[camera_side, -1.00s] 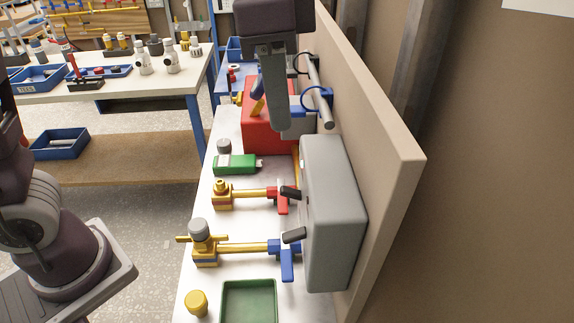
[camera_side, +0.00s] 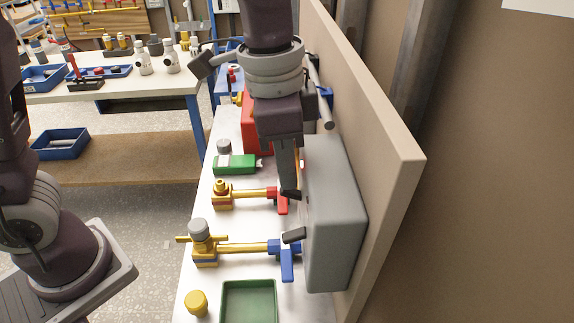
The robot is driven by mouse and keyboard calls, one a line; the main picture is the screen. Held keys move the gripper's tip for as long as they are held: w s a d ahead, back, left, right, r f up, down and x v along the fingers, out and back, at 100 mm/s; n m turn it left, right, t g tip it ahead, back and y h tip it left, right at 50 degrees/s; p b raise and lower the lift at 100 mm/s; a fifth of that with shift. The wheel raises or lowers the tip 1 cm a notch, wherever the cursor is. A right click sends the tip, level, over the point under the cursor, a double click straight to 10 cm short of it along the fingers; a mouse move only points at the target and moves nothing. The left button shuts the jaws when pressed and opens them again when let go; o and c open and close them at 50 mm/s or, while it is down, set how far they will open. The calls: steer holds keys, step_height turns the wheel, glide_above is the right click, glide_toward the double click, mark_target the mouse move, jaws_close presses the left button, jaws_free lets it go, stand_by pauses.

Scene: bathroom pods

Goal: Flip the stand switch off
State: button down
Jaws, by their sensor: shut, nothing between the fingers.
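A grey box (camera_side: 336,215) is fixed to the beige upright board, and its front faces left. A small pale and reddish detail (camera_side: 303,166) shows at its front edge; I cannot tell whether this is the stand switch or which way it is set. My gripper (camera_side: 289,188) is shut and empty, pointing down just left of the box's front, above the red valve handle (camera_side: 282,205). Whether the fingertips touch anything is unclear. My gripper hides part of the box's front and of the dark lever there.
A blue-handled valve (camera_side: 287,262) on a brass pipe and a dark lever (camera_side: 294,235) are close by, nearer the camera. A green case (camera_side: 235,163), a red box (camera_side: 252,133) and a green tray (camera_side: 222,310) stand on the white table. The beige board (camera_side: 385,170) bounds the right.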

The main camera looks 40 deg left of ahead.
steer(key=shift+s+a+f+t+h, duration=0.2)
steer(key=shift+s+a+t+h, duration=0.1)
steer(key=shift+t+h, duration=0.25)
steer(key=shift+s+a+f+t+h, duration=0.15)
steer(key=shift+s+a+t+h, duration=0.1)
steer(key=shift+t+h, duration=0.3)
stand_by(0.4)
steer(key=shift+f, duration=0.1)
steer(key=shift+s+a+f, duration=0.15)
steer(key=shift+s+f, duration=0.05)
steer(key=shift+s+a+f, duration=0.35)
steer(key=shift+f, duration=0.25)
stand_by(1.3)
steer(key=shift+w+d, duration=0.1)
steer(key=shift+w, duration=0.05)
steer(key=shift+w+d+r, duration=0.3)
steer(key=shift+w+d, duration=0.1)
steer(key=shift+d, duration=0.05)
